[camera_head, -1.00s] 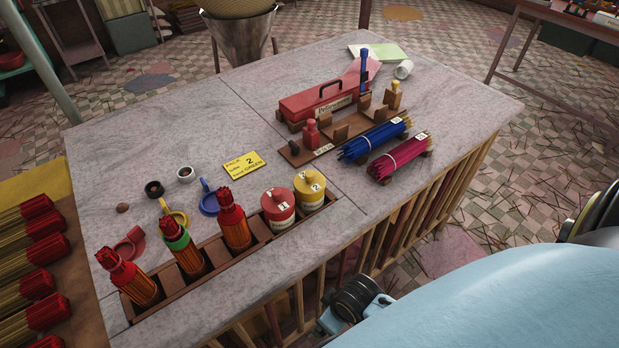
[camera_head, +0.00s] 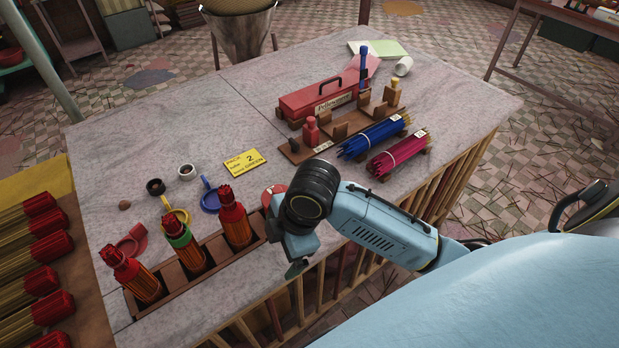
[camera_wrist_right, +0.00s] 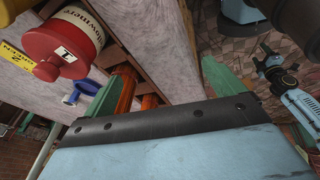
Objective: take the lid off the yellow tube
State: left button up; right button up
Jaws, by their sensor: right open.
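The yellow tube is hidden behind my right wrist in the head view. In the right wrist view a yellow rounded edge, apparently that tube (camera_wrist_right: 12,12), shows at the top left corner, beside the red tube (camera_wrist_right: 60,42) with its knobbed lid and label 1. My right gripper (camera_head: 294,262) hangs over the front edge of the table, at the right end of the wooden rack (camera_head: 212,256). In the right wrist view its green fingers (camera_wrist_right: 165,88) stand wide apart with nothing held between them. My left gripper is not in view.
Several red-topped incense bundles (camera_head: 236,222) stand in the rack left of my right gripper. A yellow card (camera_head: 244,162), small cups and rings lie behind it.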

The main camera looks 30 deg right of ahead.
jog(key=w+d+r+n+g+h, duration=0.2)
jog(key=w+d+r+n+h, duration=0.1)
jog(key=w+d+r+n, duration=0.95)
jog(key=shift+m, duration=0.45)
jog(key=f, duration=0.4)
jog(key=d+f, duration=0.1)
jog(key=f, duration=0.3)
jog(key=d+f, duration=0.1)
jog(key=f, duration=0.3)
jog(key=shift+w+b, duration=0.1)
jog(key=shift+b, duration=0.2)
jog(key=c, duration=1)
jog(key=shift+r, duration=0.1)
jog(key=shift+c, duration=0.2)
